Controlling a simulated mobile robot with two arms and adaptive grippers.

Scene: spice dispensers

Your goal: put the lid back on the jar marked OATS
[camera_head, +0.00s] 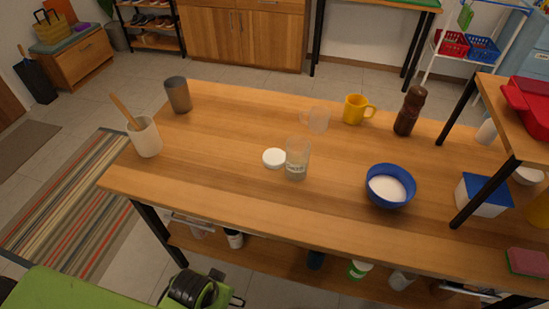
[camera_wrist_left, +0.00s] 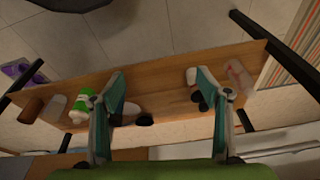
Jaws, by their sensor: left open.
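A clear jar (camera_head: 297,160) stands upright and open near the middle of the wooden table, with a small dark-lettered label that is too blurred to read surely. A round white lid (camera_head: 274,158) lies flat on the table just left of the jar, apart from it or barely touching. My left gripper (camera_wrist_left: 160,75) is open and empty in the left wrist view, its teal fingers spread, facing the lower shelf. The jar and lid are not visible in that view. The fingers are not clear in the head view. My right gripper is not in view.
On the table (camera_head: 220,130) are a utensil crock (camera_head: 147,137), grey cup (camera_head: 178,95), clear pitcher (camera_head: 317,120), yellow mug (camera_head: 354,109), brown mill (camera_head: 410,112) and blue bowl (camera_head: 389,187). A raised shelf stands at right. Bottles crowd the lower shelf (camera_wrist_left: 165,78). The table's left part is mostly clear.

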